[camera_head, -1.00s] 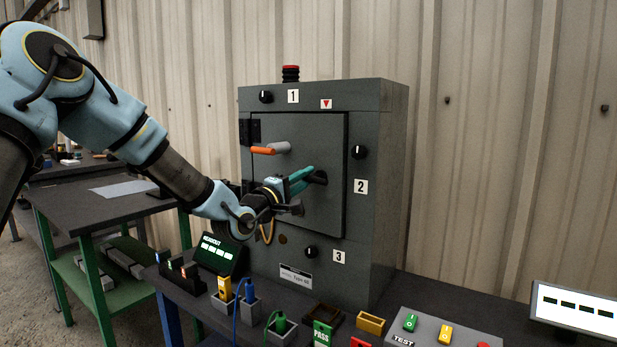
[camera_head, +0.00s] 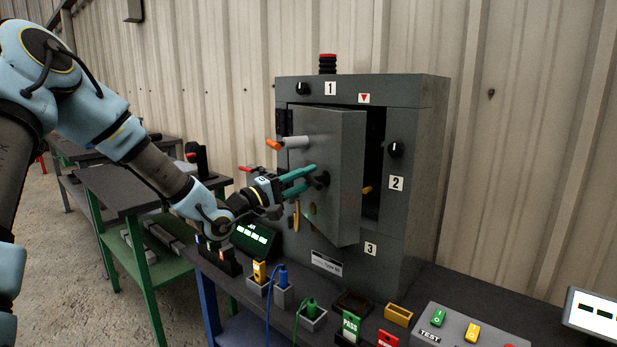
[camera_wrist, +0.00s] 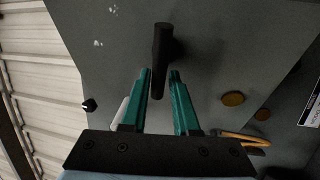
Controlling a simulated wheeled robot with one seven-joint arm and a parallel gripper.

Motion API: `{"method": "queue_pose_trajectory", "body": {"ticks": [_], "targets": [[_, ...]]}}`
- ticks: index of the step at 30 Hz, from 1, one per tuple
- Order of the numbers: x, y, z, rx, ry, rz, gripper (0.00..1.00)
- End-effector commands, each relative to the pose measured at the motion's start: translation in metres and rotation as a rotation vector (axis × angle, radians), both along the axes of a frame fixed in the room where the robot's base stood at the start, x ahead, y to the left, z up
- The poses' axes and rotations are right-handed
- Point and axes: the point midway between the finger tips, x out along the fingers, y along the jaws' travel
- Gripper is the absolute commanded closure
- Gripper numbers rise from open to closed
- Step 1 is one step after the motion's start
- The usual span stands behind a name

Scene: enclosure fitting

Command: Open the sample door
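The sample door (camera_head: 343,150) is the grey door on the front of the grey cabinet (camera_head: 425,150). It stands partly open, hinged on its left, with a dark gap along its right edge. Its dark handle (camera_wrist: 162,50) is a short bar in the wrist view. My gripper (camera_head: 315,175) is at this handle, in front of the door. Its teal fingers (camera_wrist: 161,80) lie on either side of the bar, close against it at the tips. The exact contact is partly hidden in the head view.
A grey peg with an orange end (camera_head: 290,143) sticks out of the door above my gripper. Knobs sit on the cabinet frame. Below, the bench carries a readout (camera_head: 257,238), sockets with cables (camera_head: 283,290) and a test panel (camera_head: 455,325). A side table (camera_head: 130,190) stands left.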

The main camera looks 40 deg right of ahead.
Motion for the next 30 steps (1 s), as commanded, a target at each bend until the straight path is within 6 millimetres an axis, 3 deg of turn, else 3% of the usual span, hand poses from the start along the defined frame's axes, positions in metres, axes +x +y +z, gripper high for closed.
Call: {"method": "queue_pose_trajectory", "body": {"ticks": [5,15,30], "targets": [[-0.001,0.0,0.001,-0.002,0.0,-0.001,0.51],[-0.001,0.005,0.0,-0.002,-0.001,-0.001,0.51],[-0.002,0.091,-0.018,0.0,-0.001,0.001,0.51]]}}
